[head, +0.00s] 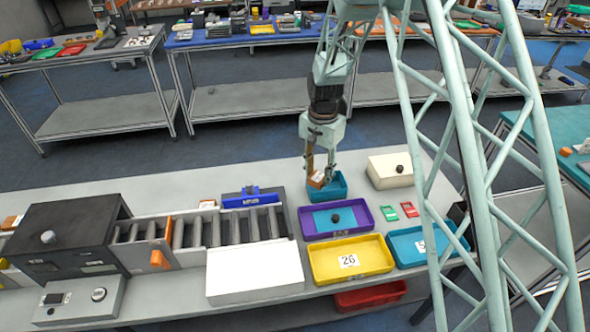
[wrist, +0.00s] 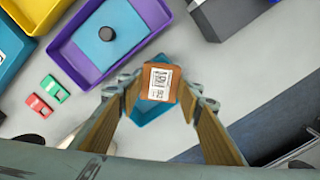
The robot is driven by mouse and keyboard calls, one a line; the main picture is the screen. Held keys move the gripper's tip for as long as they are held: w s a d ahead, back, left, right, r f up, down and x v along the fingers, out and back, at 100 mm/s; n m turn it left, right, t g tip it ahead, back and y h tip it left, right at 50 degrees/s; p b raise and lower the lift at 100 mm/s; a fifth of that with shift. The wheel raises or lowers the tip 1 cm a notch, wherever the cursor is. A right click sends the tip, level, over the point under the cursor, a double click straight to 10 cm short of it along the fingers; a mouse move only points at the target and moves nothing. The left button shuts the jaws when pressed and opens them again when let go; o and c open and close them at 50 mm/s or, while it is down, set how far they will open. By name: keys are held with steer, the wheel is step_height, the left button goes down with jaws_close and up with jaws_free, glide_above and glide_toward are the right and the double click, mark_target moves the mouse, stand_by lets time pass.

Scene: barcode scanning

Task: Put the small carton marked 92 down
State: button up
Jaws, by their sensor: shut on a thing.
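My gripper (head: 318,174) is shut on a small brown carton (head: 316,181), with a finger on each side of it. In the wrist view the carton (wrist: 148,85) shows a white label with a barcode and small print that looks like 92. A small teal bin (head: 336,188) is just below and behind the carton. In the wrist view the teal bin (wrist: 155,127) is partly hidden by the carton and my fingers. The carton appears held above the bin; its exact height is hard to tell.
A purple tray (head: 311,232) with a teal panel and black knob is near the bin. A red and a green item (head: 389,213) and a white box (head: 383,180) lie right. A roller conveyor (head: 218,232) is left.

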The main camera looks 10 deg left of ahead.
steer(key=s+d+n+p, duration=0.1)
steer(key=s+d+n, duration=0.1)
steer(key=d, duration=1)
steer(key=s+d+n+p, duration=0.1)
steer(key=s+d+n, duration=0.2)
steer(key=d, duration=0.9)
steer(key=shift+s+f, duration=0.4)
steer(key=shift+s, duration=0.8)
steer(key=shift+d, duration=0.1)
